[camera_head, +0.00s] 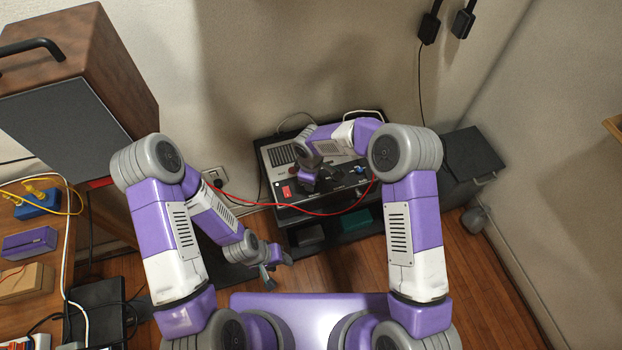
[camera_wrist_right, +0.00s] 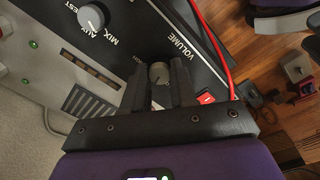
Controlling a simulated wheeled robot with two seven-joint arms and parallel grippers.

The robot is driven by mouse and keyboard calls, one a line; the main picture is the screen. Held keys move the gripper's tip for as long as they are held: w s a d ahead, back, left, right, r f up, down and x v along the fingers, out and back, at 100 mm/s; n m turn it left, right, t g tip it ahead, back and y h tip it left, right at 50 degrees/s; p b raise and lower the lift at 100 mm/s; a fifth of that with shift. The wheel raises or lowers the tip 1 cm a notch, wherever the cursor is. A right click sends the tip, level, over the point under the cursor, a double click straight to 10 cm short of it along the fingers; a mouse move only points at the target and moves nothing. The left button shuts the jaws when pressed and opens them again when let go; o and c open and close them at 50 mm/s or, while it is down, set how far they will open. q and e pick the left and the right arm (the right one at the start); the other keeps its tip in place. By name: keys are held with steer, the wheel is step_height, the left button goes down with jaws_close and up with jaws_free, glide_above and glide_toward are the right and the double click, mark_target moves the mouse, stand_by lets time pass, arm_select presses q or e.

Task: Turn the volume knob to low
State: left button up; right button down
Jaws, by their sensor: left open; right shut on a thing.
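The volume knob (camera_wrist_right: 159,71) is a small grey round knob under the white VOLUME label on the black panel (camera_wrist_right: 140,25) of an audio unit. My right gripper (camera_wrist_right: 158,82) is shut on the knob, with one dark finger on each side of it. In the head view my right gripper (camera_head: 308,178) is over the unit's front left part, and it hides the knob there. The knob's pointer mark cannot be made out clearly. My left gripper (camera_head: 275,260) is open and empty, in front of the unit and apart from it.
A second knob (camera_wrist_right: 92,17) marked AUX and MIX is on the same panel. A red switch (camera_head: 286,191) is beside my right gripper. A red cable (camera_head: 310,212) hangs across the unit's front. A large speaker (camera_head: 70,100) stands at the left.

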steer(key=n+p, duration=0.1)
steer(key=n, duration=0.3)
steer(key=shift+n, duration=0.3)
steer(key=n+p, duration=0.1)
steer(key=n, duration=0.3)
steer(key=shift+n, duration=0.3)
steer(key=c, duration=0.9)
jaws_free()
steer(key=shift+r, duration=0.1)
step_height(320, 180, up, 7)
steer(key=shift+s+d+r+p, duration=0.1)
steer(key=shift+r+p, duration=0.1)
steer(key=shift+p, duration=0.75)
